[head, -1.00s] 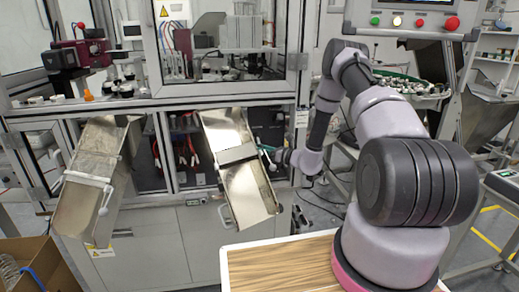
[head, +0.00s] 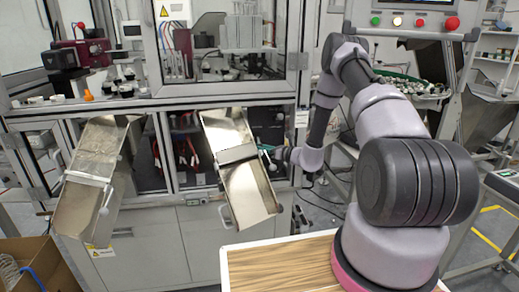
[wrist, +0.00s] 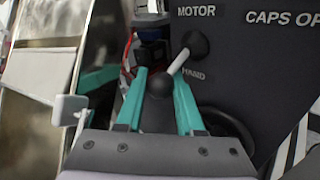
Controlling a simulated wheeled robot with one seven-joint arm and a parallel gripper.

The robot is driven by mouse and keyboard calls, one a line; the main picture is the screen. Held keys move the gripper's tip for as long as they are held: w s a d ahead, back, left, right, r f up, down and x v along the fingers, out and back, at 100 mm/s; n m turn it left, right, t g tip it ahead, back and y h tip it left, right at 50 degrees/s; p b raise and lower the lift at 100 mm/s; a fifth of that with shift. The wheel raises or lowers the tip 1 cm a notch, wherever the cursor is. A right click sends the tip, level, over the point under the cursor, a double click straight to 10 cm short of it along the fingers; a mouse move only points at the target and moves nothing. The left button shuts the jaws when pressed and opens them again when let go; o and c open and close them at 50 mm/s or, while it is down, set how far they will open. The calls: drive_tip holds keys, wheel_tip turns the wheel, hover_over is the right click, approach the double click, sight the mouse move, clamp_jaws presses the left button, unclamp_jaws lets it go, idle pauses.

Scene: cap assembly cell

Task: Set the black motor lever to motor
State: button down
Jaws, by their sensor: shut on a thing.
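In the wrist view a dark panel (wrist: 255,85) carries the words MOTOR, above, and HAND, below. A black ball knob (wrist: 195,43) on a pale stem stands between these words, its stem slanting down and left. My gripper (wrist: 160,82) has teal fingers around a second black, rounded piece (wrist: 160,86), left of HAND. I cannot tell whether this piece belongs to the same lever. The right fingertip is close to the pale stem. In the head view my gripper (head: 272,153) is at the cabinet, right of the right metal chute, with the lever too small to make out.
The right metal chute (head: 250,190) hangs close to the left of my gripper. Another chute (head: 88,180) is farther left. A pale handle (wrist: 68,110) stands left of the fingers in the wrist view. A wood-topped table (head: 280,270) lies in front.

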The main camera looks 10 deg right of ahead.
sight(260, 144)
wheel_tip(260, 144, up, 3)
drive_tip(key=m+g+h, duration=0.1)
drive_tip(key=m+g, duration=0.1)
drive_tip(key=g, duration=0.1)
drive_tip(key=shift+s+f+m+h, duration=0.1)
drive_tip(key=shift+s+m+h, duration=0.05)
drive_tip(key=shift+m+h, duration=0.2)
drive_tip(key=shift+w+r+m+g+h, duration=0.2)
drive_tip(key=shift+r+m+g+h, duration=0.25)
drive_tip(key=shift+r+m+g, duration=0.85)
drive_tip(key=shift+f, duration=0.2)
drive_tip(key=c, duration=0.6)
unclamp_jaws()
drive_tip(key=shift+o, duration=0.2)
drive_tip(key=shift+f, duration=0.1)
drive_tip(key=shift+s+f, duration=0.1)
